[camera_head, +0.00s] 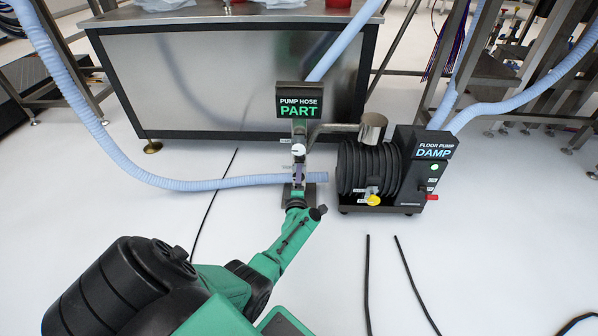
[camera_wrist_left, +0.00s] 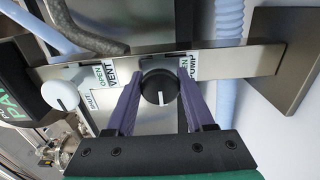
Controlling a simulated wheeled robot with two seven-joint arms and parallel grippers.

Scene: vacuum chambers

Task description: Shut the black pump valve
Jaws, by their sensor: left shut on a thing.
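The black pump valve (camera_wrist_left: 159,88) is a round black knob with a white pointer line, on a metal panel in the left wrist view. Its pointer runs up and down in that picture. The two purple fingers of my left gripper (camera_wrist_left: 161,92) stand on either side of the knob and are shut on it. In the head view, my left gripper (camera_head: 299,176) is at the lower part of the post below the PUMP HOSE sign (camera_head: 300,100), and hides the black knob. The label beside it is partly covered. My right gripper is not in view.
A white vent knob (camera_wrist_left: 60,95) sits beside the black one, with OPEN and SHUT labels. A black floor pump (camera_head: 372,168) with a DAMP sign stands right of the post. A blue hose (camera_head: 220,183) passes the post. Black cables lie on the white floor.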

